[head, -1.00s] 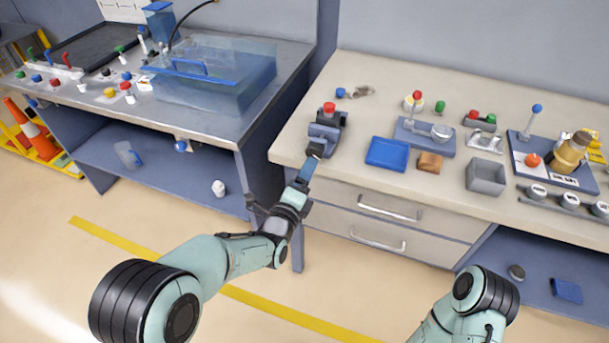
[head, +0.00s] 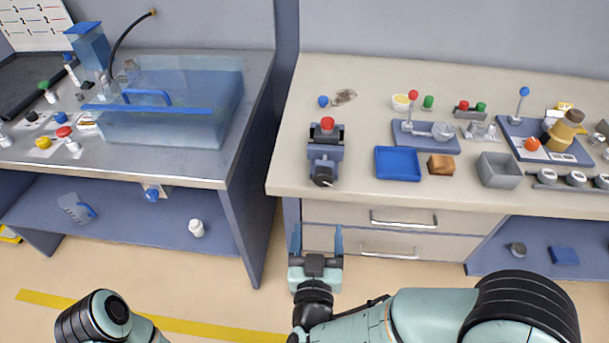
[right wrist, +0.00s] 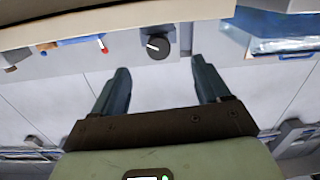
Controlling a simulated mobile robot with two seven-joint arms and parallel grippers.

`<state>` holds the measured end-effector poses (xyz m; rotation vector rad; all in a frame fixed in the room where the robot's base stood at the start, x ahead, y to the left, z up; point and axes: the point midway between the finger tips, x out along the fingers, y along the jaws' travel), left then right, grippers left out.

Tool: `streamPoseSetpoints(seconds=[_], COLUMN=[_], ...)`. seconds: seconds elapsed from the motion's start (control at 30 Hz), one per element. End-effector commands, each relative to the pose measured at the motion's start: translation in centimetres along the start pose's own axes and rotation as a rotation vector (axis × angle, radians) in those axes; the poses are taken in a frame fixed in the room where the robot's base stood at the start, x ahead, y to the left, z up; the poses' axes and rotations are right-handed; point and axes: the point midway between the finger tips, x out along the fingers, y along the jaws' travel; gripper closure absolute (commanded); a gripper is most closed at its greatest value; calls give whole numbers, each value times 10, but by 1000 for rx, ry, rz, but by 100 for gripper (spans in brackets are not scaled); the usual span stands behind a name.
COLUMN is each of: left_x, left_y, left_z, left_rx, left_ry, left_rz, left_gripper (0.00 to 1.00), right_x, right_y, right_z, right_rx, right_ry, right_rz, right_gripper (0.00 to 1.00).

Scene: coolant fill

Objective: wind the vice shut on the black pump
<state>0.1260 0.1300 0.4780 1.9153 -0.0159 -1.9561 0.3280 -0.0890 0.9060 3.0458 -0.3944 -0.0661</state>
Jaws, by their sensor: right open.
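The blue-grey vice (head: 325,154) stands at the left front of the right bench. The black pump (head: 327,134), with a red cap on top, sits upright at the vice's jaws. I cannot tell whether the jaws press on it. The vice's round black handle (head: 323,177) faces the front edge. It also shows in the right wrist view as a black knob (right wrist: 157,43) with a white mark, beyond the fingertips. My right gripper (head: 317,230) is open and empty in front of the bench, apart from the handle. My left gripper is out of view; only part of its arm shows.
A blue tray (head: 398,164), a brown block (head: 440,165) and a grey bin (head: 498,170) stand right of the vice. A blue knob (head: 323,101) lies behind it. A water tank (head: 170,105) stands on the left bench, across a gap. Drawers (head: 400,217) are below the vice's bench.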

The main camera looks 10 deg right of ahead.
Motion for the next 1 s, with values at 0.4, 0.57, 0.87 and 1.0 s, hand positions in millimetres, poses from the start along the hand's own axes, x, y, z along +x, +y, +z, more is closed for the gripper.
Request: streamPoseSetpoints(seconds=[0.4,0.57,0.87,1.0], left_x=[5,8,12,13], left_y=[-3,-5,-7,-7], left_z=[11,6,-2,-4], left_rx=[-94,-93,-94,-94], left_ry=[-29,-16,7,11], left_rz=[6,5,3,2], left_gripper=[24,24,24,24], right_x=[38,73,119,128], right_y=[6,7,7,7], right_z=[-14,-15,-16,-17], right_rx=[6,4,5,4], right_ry=[32,32,32,31], right_rz=[30,28,25,24], right_gripper=[24,24,24,24])
